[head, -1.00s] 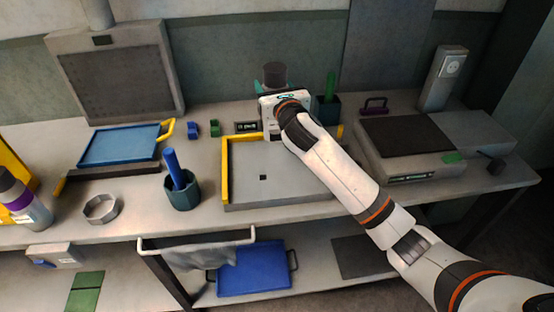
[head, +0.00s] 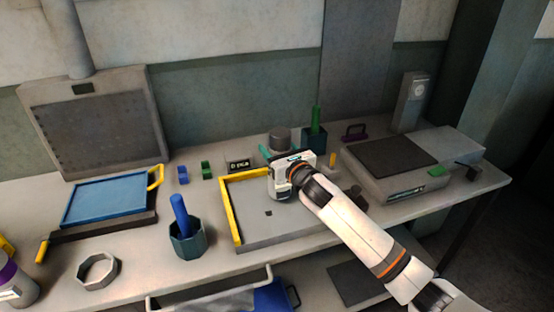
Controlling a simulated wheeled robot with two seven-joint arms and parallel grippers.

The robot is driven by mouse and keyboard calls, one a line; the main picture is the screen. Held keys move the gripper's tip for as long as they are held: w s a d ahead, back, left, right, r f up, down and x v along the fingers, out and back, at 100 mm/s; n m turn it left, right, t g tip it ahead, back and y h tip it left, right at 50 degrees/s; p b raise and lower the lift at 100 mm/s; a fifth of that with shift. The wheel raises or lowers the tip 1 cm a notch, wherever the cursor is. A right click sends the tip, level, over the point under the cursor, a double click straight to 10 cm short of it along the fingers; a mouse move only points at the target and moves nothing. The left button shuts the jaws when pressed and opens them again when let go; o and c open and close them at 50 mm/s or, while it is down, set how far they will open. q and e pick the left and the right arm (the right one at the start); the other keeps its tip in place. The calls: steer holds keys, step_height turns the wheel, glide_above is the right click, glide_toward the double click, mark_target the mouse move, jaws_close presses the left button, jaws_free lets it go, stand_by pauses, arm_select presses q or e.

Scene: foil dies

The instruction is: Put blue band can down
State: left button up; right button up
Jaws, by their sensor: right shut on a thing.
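A dark grey can (head: 279,137) stands up behind my right gripper (head: 280,152) at the back of the bench. The gripper is shut on it, with a teal fingertip showing at its left side. The gripper body hides the can's lower part, so I see no blue band and cannot tell whether its base touches anything. The can is over or just behind the back edge of a shallow grey tray (head: 250,232) with a yellow left side. My left gripper is out of view.
A teal cup with a green handle (head: 315,135) stands close right of the can. A small dark display (head: 238,165) is to its left. A cup with a blue rod (head: 186,235), a metal ring (head: 98,270) and a grey scale-like box (head: 395,165) are farther off. The tray's front left is clear.

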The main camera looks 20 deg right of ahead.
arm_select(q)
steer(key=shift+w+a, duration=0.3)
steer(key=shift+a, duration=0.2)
arm_select(e)
step_height(320, 180, down, 3)
steer(key=shift+r, duration=0.1)
steer(key=o, duration=1.7)
steer(key=shift+f, duration=0.2)
steer(key=shift+o, duration=0.2)
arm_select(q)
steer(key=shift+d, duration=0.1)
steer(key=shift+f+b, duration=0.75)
arm_select(e)
steer(key=s+d, duration=0.2)
steer(key=s, duration=1)
steer(key=shift+d+r, duration=0.15)
